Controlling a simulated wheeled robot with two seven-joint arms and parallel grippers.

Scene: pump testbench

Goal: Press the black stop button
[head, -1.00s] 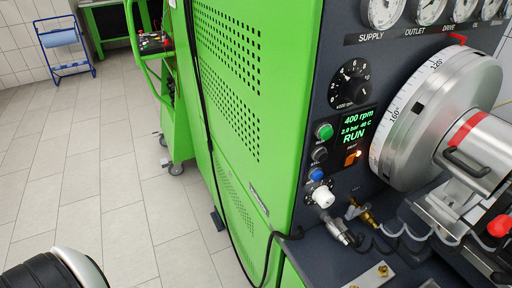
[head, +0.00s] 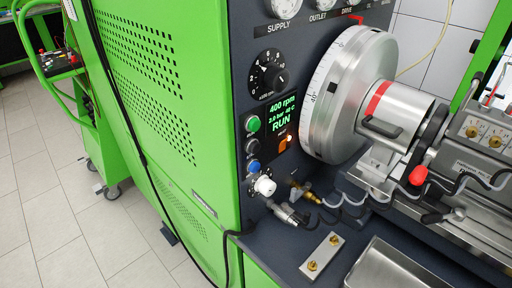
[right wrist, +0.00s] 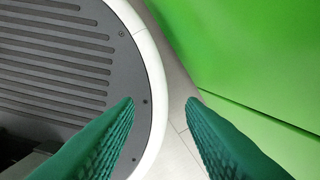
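The black stop button (head: 252,145) sits on the dark control panel (head: 240,95) in the head view. It is between the green button (head: 253,123) above and the blue button (head: 253,164) below. The display (head: 283,116) beside it reads 400 rpm and RUN. My right gripper (right wrist: 160,101) shows only in the right wrist view. Its two green fingers are apart with nothing between them, above the floor beside a green panel. The button does not show in that view. My left gripper is not in view.
Tiled floor (head: 60,220) is clear at lower left.

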